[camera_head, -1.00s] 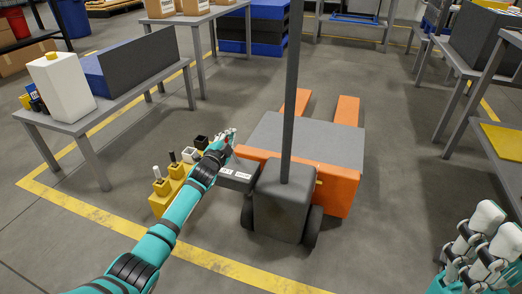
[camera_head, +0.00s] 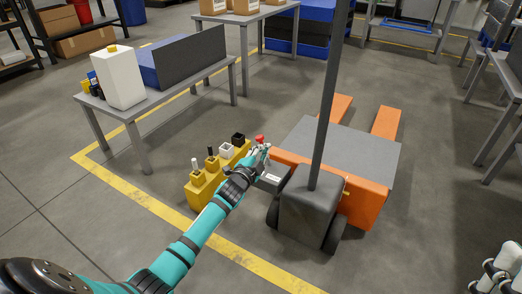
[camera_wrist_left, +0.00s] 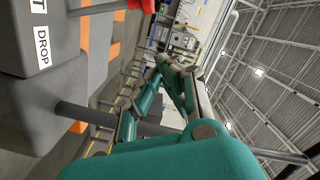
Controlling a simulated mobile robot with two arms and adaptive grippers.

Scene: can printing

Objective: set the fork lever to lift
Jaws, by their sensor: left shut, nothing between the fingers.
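The orange and grey pallet truck (camera_head: 345,150) stands on the floor with its forks pointing away. A small grey control box (camera_head: 272,180) sticks out from its left side. In the left wrist view this box (camera_wrist_left: 38,110) bears a DROP label and a partly cut-off label ending in T. The fork lever's red knob (camera_head: 260,139) shows above the box; red also shows at the top edge of the wrist view (camera_wrist_left: 140,4). My left gripper (camera_head: 262,151) is shut and empty, close by the knob; contact cannot be told. My right gripper (camera_head: 500,268) is partly cut off.
A table (camera_head: 135,110) with a white container (camera_head: 119,78) is at left. Floor at front left is clear.

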